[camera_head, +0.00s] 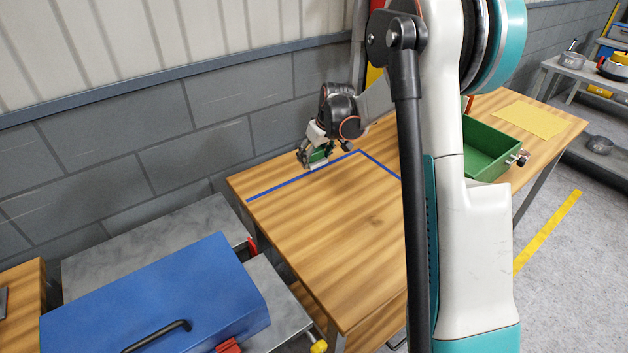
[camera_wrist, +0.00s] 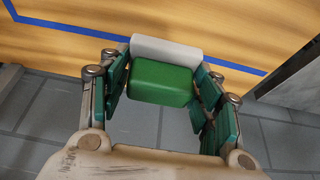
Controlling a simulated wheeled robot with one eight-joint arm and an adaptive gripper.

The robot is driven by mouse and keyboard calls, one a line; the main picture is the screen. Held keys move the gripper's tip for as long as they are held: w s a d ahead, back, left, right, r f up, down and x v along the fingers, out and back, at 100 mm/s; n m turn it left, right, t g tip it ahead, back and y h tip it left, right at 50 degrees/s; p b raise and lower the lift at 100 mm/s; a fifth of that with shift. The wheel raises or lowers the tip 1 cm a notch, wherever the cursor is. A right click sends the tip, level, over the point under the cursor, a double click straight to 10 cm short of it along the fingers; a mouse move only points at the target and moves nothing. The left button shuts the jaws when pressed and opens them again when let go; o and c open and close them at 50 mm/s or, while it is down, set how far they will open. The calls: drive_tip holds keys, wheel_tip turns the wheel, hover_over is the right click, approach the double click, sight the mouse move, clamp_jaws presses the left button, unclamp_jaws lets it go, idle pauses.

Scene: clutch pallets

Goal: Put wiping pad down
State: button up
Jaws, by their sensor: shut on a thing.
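The wiping pad (camera_wrist: 160,84), a green block with a white layer (camera_wrist: 166,50) along one side, sits between the green-lined fingers of my gripper (camera_wrist: 163,88). My gripper is shut on it. In the head view my gripper (camera_head: 317,157) is at the back of the wooden table (camera_head: 330,235), near the blue tape line (camera_head: 290,180). The pad is small and partly hidden by the fingers there. I cannot tell whether it touches the tabletop. In the wrist view the pad shows in front of the table edge and the tape.
A green open bin (camera_head: 487,150) and a yellow sheet (camera_head: 530,119) are on the table's right part. A blue case (camera_head: 160,295) lies on a grey surface at lower left. The taped area of the table looks clear. A grey block wall (camera_head: 150,155) stands behind.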

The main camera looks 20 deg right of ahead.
sight(313, 182)
wheel_tip(313, 182, down, 9)
drive_tip(key=shift+r+b, duration=0.15)
drive_tip(key=shift+b, duration=0.95)
drive_tip(key=shift+r, duration=0.1)
drive_tip(key=shift+f, duration=0.25)
drive_tip(key=o, duration=0.7)
drive_tip(key=shift+s+b, duration=0.1)
drive_tip(key=shift+b, duration=0.2)
drive_tip(key=o, duration=0.4)
drive_tip(key=shift+f, duration=0.2)
drive_tip(key=shift+r, duration=0.2)
